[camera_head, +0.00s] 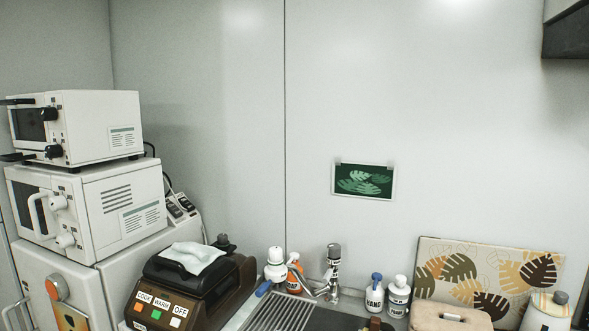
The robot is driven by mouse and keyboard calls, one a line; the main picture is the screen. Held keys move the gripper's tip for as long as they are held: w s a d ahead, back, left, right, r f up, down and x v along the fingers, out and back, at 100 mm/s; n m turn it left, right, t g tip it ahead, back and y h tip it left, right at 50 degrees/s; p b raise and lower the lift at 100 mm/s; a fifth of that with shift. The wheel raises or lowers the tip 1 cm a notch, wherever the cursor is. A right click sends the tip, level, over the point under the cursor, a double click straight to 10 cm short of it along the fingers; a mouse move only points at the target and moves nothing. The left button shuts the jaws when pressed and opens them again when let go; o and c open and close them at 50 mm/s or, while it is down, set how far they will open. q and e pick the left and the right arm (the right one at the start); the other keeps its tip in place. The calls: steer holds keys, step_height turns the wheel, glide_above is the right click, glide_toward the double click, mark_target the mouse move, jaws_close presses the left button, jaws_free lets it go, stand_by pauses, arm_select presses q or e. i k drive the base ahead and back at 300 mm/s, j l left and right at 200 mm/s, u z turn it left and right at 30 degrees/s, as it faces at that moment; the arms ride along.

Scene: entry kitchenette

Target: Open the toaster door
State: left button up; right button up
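The toaster (100,120) is a white toaster oven with black knobs, standing on top of a larger white microwave (90,205) at the left. Its front faces left and shows only at a steep angle. The toaster door (28,124) has a dark window and appears shut, standing upright in the front face. A black bar (16,101) juts out at the top of the door, and another dark piece (15,157) juts out near the bottom; both reach toward the left picture edge. Neither of my grippers shows in the head view.
The microwave stands on a white cabinet or fridge (62,265). A brown appliance with labelled buttons (165,300) stands right of it. A sink (280,313) with faucet (333,270) and several bottles are at bottom centre. A leaf-pattern board (455,262) leans against the wall.

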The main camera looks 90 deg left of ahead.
mark_target(28, 131)
steer(key=u, duration=1.9)
